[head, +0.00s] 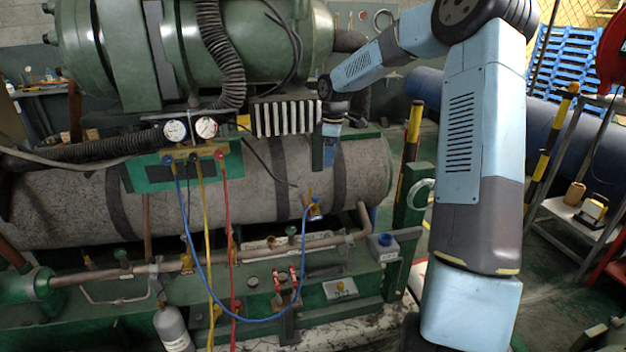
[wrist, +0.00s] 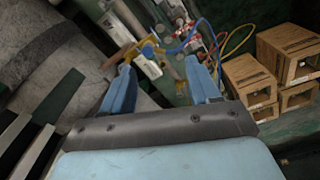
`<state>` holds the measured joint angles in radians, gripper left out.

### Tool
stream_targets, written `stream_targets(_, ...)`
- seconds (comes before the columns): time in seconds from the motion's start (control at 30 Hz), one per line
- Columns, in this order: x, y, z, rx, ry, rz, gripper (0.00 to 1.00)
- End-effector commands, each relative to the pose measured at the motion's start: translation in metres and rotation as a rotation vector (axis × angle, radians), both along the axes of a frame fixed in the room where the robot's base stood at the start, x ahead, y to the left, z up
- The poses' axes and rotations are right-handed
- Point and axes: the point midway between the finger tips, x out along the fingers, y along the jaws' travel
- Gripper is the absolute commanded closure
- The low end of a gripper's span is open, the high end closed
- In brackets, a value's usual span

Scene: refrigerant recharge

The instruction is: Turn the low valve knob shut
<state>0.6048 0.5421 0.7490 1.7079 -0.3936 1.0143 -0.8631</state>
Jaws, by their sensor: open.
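The gauge manifold (head: 190,155) hangs at the left in front of the grey insulated tank, with two round dials above it. A small blue knob (head: 167,159) sits at its left end and a red knob (head: 220,155) at its right end. I take the blue one as the low valve knob; its turn position is too small to read. My gripper (head: 330,152) points down in front of the tank, well right of the manifold. In the wrist view its two blue fingers (wrist: 160,88) are apart with nothing between them.
A blue hose (head: 190,240) loops from the manifold to a brass fitting (head: 314,208) below my gripper. Yellow (head: 208,240) and red hoses (head: 229,230) hang down. A ribbed black hose (head: 218,50) descends behind the gauges. Cardboard-coloured boxes (wrist: 252,80) stand right in the wrist view.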

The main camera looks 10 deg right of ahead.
Motion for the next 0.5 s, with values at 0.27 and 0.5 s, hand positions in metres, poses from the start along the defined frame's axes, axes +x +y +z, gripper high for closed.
stream_targets(0.27,0.048,-0.033,-0.047,0.125,-0.004,0.103,0.39)
stream_targets(0.5,0.082,-0.070,-0.083,0.237,-0.038,0.166,0.39)
